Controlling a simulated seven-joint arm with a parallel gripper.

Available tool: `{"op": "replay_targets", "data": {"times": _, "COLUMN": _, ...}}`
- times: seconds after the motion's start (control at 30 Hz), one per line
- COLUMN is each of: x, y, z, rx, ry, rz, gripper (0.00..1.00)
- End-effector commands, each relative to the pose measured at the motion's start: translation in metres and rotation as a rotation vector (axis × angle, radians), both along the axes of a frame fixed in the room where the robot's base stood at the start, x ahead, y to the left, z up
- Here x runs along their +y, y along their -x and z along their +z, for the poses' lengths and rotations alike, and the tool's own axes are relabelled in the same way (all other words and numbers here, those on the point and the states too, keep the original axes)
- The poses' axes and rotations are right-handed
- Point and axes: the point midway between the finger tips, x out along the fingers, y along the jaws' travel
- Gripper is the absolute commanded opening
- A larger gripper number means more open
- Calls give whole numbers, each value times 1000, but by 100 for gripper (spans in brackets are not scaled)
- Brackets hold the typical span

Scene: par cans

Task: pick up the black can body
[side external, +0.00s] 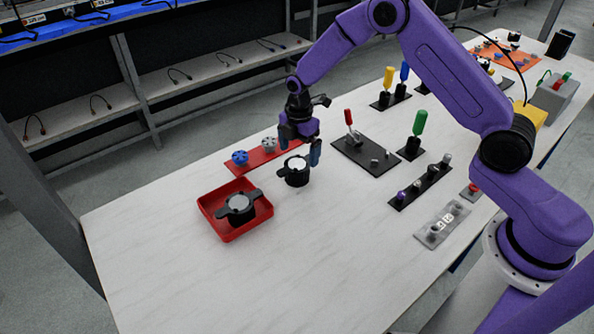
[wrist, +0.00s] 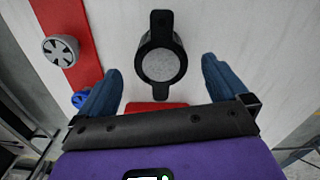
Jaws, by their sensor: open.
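A black can body (side external: 296,176) with a pale round top and lugs on its sides stands upright on the white table. A second, similar black piece (side external: 240,214) sits in the red tray (side external: 207,219). My gripper (side external: 299,147) is open, fingers pointing down, just above and behind the can body on the table. In the wrist view, the can body (wrist: 162,63) shows between and slightly beyond the blue fingertips (wrist: 162,70), apart from both. The gripper is empty.
A red strip (side external: 256,159) with a blue knob (side external: 240,157) and a grey knob (side external: 268,144) lies behind. A black plate (side external: 364,158) with a red-handled lever is to the right. Several other fixtures stand further right. The table's front left is clear.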

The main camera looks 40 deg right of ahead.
Motion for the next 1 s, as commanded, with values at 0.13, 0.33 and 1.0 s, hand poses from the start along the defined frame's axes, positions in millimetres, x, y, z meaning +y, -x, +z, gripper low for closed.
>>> {"op": "replay_targets", "data": {"times": 0.13, "x": 5, "y": 2, "z": -18, "rx": 4, "ry": 1, "rz": 1, "gripper": 100}}
{"op": "replay_targets", "data": {"times": 0.33, "x": 8, "y": 2, "z": -43, "rx": 2, "ry": 0, "rz": 0, "gripper": 100}}
{"op": "replay_targets", "data": {"times": 1.0, "x": 8, "y": 1, "z": -49, "rx": -2, "ry": 0, "rz": 0, "gripper": 28}}
